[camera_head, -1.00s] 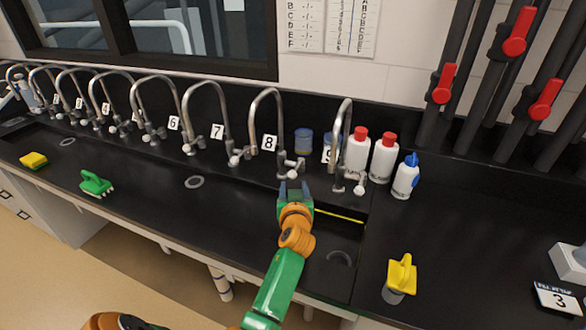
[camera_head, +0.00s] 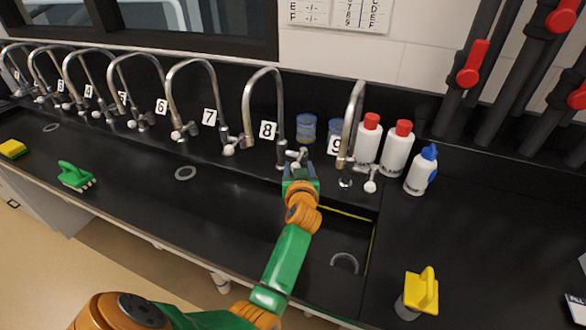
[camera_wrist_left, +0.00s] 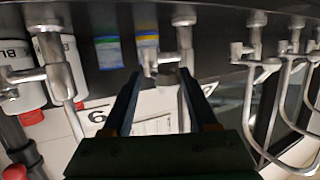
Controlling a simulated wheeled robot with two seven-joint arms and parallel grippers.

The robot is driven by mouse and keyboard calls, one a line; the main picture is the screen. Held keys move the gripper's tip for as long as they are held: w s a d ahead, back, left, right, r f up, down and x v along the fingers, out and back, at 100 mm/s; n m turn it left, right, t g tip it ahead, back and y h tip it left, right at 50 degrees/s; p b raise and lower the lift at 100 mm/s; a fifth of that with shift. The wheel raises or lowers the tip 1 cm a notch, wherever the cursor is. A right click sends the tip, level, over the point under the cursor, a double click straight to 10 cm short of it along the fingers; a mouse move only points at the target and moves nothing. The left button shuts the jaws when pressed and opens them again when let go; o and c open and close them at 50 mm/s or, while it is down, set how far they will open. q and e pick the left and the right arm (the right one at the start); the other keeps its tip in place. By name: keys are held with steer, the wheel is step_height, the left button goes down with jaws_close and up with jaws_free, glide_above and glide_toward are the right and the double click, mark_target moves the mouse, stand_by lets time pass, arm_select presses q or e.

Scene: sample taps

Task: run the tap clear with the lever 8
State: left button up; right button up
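Tap 8 (camera_head: 264,75) is a steel gooseneck behind the sink, with its label 8 (camera_head: 267,130) on the black wall. Its small lever (camera_head: 299,154) sits at the right of its base, just beyond my left gripper (camera_head: 300,170). In the left wrist view the lever (camera_wrist_left: 165,58) lies at the tips of my left gripper (camera_wrist_left: 161,73). The two fingers are apart, with the lever end between or just beyond them; contact cannot be told. My right gripper is in no view.
Tap 9 (camera_head: 353,120) stands close on the right and tap 7 (camera_head: 195,90) on the left. Blue-lidded jars (camera_head: 306,128) and red-capped bottles (camera_head: 397,150) stand behind. The sink basin (camera_head: 310,255) is below my arm. A yellow-handled tool (camera_head: 421,292) stands at right.

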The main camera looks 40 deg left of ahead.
arm_select(q)
steer(key=shift+w+d+f+b, duration=0.1)
steer(key=shift+w+d+b, duration=0.35)
steer(key=shift+d, duration=0.2)
steer(key=shift+w+d+f+b, duration=0.1)
steer(key=shift+w+d+b, duration=0.25)
steer(key=shift+d+b, duration=0.25)
steer(key=shift+w+d+b, duration=0.65)
steer(key=shift+d+b, duration=0.15)
steer(key=shift+b, duration=0.2)
steer(key=shift+r, duration=0.2)
stand_by(1.5)
